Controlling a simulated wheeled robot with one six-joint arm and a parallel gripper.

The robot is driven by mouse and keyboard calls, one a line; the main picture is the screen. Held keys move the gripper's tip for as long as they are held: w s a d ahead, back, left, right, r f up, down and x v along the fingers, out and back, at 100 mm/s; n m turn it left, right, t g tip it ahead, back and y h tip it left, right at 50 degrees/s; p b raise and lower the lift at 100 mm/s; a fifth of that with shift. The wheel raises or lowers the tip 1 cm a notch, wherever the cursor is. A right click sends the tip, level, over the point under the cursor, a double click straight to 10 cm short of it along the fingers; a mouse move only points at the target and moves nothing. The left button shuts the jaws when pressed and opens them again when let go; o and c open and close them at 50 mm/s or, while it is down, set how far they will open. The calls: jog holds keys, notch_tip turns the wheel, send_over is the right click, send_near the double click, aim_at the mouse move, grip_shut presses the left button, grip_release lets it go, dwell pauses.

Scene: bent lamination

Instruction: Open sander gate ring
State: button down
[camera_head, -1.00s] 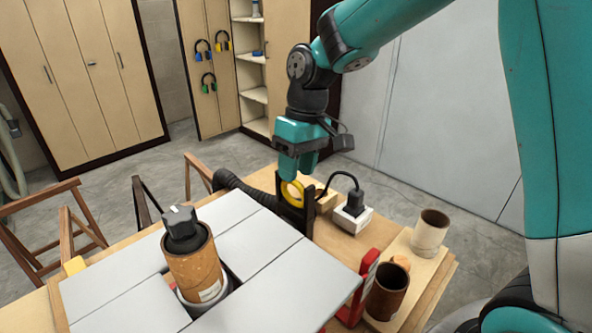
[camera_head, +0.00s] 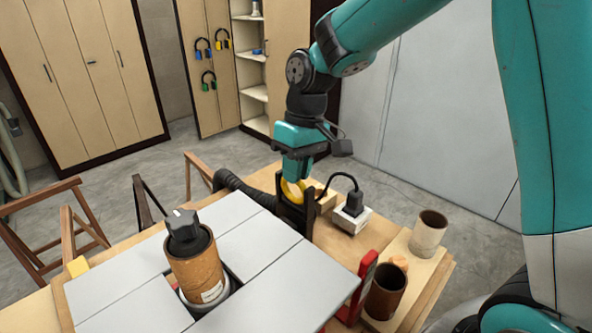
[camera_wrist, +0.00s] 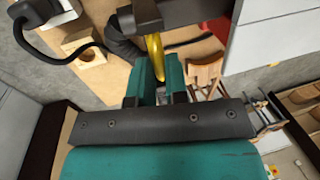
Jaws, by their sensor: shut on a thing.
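The yellow gate ring (camera_head: 292,192) stands at the dark gate housing (camera_head: 297,210) on the far edge of the workbench. It also shows in the wrist view (camera_wrist: 155,57), between my fingers. My gripper (camera_head: 296,178) points down from above and is shut on the ring. In the wrist view my teal fingers (camera_wrist: 158,80) sit on either side of the yellow piece. The fingertips are partly hidden by the dark housing. A dark ribbed hose (camera_head: 240,186) runs from the housing to the left.
A sander drum (camera_head: 196,268) with a dark knob stands in the grey table top (camera_head: 245,225). Wooden frames (camera_head: 68,225) stand left on the floor.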

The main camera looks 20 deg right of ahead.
notch_tip(320, 180, up, 5)
jog(key=p, duration=0.3)
jog(key=shift+r, duration=0.1)
jog(key=c, duration=1.1)
grip_release()
jog(key=d+r, duration=0.1)
jog(key=r, duration=0.4)
jog(key=w+d+r+p, duration=0.1)
jog(key=r, duration=0.5)
jog(key=d+r+p, duration=0.1)
jog(key=r, duration=0.5)
jog(key=shift+w+d, duration=0.1)
jog(key=shift+w, duration=0.1)
jog(key=shift+f, duration=0.1)
